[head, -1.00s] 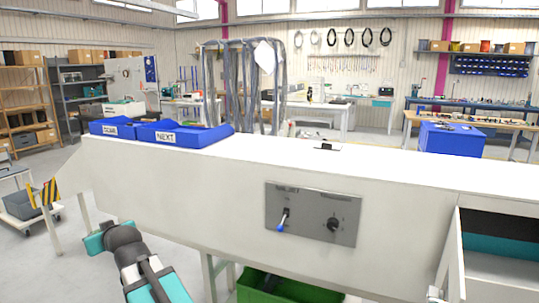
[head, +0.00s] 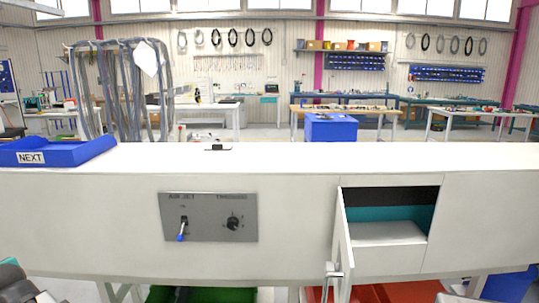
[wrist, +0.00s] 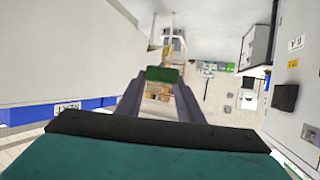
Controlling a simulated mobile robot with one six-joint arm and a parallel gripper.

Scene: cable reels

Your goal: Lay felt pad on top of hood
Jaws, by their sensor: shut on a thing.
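A small dark green pad (wrist: 162,74), which looks like the felt pad, is between the fingertips of my gripper (wrist: 161,81) in the wrist view. The gripper is shut on it, and the pad is held in the air. A long white housing (head: 300,157), probably the hood, runs across the head view with a flat, mostly bare top. My gripper and the pad are out of the head view; only part of my arm shows at its lower left corner.
A blue tray marked NEXT (head: 75,151) stands on the housing's top at left. A small dark fitting (head: 217,147) sits on the top's middle. A grey switch panel (head: 208,217) is on the front. A compartment door (head: 343,250) stands open, projecting forward.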

